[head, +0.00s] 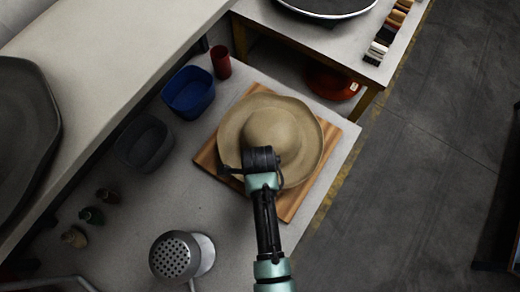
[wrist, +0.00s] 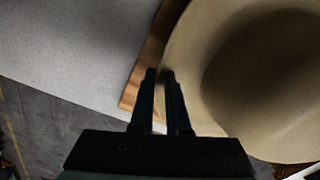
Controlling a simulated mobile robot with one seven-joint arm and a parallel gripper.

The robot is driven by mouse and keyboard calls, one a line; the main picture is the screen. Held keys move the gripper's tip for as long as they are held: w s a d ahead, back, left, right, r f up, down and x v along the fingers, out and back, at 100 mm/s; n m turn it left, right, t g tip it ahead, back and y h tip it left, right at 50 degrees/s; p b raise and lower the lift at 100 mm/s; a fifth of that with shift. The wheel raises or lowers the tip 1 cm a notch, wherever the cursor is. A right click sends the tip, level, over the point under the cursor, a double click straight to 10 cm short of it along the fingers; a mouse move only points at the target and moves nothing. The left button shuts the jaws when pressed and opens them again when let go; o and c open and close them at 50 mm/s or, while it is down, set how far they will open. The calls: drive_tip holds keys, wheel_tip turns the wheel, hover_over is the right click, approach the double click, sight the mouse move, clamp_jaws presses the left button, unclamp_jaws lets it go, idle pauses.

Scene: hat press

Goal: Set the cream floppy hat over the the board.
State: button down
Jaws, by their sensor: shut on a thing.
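The cream floppy hat (head: 272,128) is crown up over the wooden board (head: 291,203). Its wide wavy brim covers most of the board, whose corners show at left, right and bottom. I cannot tell whether the hat rests on the board or hangs just above it. My gripper (head: 262,160) is at the hat's near side. In the wrist view, the fingers (wrist: 162,76) are close together on the edge of the brim (wrist: 185,62), shut on it. A strip of the board (wrist: 146,58) shows beside them. The fingertips are hidden in the head view.
A blue bin (head: 188,92), a dark grey bin (head: 145,143) and a red cup (head: 221,62) stand left of the board. A perforated metal head (head: 174,256) and several small dark bottles are nearer. A second table (head: 345,45) stands behind. Bare tabletop lies left of the board.

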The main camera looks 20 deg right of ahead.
drive_tip(key=shift+f, duration=0.5)
drive_tip(key=shift+f+b, duration=0.55)
idle(0.5)
drive_tip(key=c, duration=0.8)
unclamp_jaws()
wheel_tip(320, 180, up, 13)
drive_tip(key=shift+f, duration=0.1)
idle(0.5)
